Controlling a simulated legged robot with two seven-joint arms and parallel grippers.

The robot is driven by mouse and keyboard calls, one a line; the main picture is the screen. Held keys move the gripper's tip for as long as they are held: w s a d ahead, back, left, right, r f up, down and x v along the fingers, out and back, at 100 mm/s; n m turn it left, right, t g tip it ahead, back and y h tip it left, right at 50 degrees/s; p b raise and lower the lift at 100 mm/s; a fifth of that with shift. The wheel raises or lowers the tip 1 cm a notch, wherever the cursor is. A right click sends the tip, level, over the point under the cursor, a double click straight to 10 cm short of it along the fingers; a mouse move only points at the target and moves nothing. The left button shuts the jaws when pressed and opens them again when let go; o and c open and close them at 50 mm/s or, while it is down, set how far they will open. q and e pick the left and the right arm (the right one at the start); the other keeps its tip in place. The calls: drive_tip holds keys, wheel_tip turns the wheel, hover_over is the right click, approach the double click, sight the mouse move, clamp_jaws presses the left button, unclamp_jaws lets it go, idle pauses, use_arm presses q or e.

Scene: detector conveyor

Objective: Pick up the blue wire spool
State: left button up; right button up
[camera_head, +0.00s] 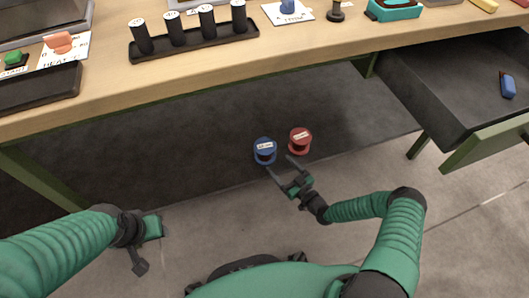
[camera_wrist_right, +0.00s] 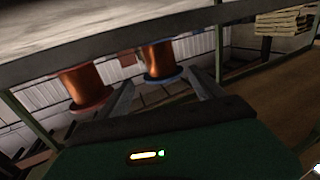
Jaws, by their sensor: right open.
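The blue wire spool (camera_head: 264,151) stands in the dark area below the table's front edge in the head view. In the right wrist view the blue spool (camera_wrist_right: 160,62), wound with copper wire, shows between and beyond my fingertips. The red spool (camera_head: 300,141) is close beside it; it also shows in the wrist view (camera_wrist_right: 84,86), left of the fingers. My right gripper (camera_head: 279,164) is open and empty, pointing at the blue spool from the near side. My left gripper (camera_head: 144,248) is at the lower left, far from the spools; its jaws do not show clearly.
The wooden table (camera_head: 200,75) spans above and behind the spools. It bears a black rack (camera_head: 190,45) with several dark cylinders and a black tray (camera_head: 40,90). An open drawer (camera_head: 450,110) with a blue object (camera_head: 508,86) juts out at right. The near floor is clear.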

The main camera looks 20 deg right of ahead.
drive_tip(key=x, duration=0.2)
drive_tip(key=b+x, duration=0.1)
drive_tip(key=x, duration=0.2)
drive_tip(key=shift+f+b, duration=0.2)
drive_tip(key=shift+b, duration=0.1)
drive_tip(key=b+x, duration=0.2)
drive_tip(key=f+b+x, duration=0.1)
drive_tip(key=x, duration=0.2)
drive_tip(key=shift+a+b, duration=0.1)
drive_tip(key=shift+b, duration=0.3)
drive_tip(key=shift+w+r, duration=0.1)
drive_tip(key=shift+w, duration=0.05)
drive_tip(key=shift+r, duration=0.1)
clamp_jaws()
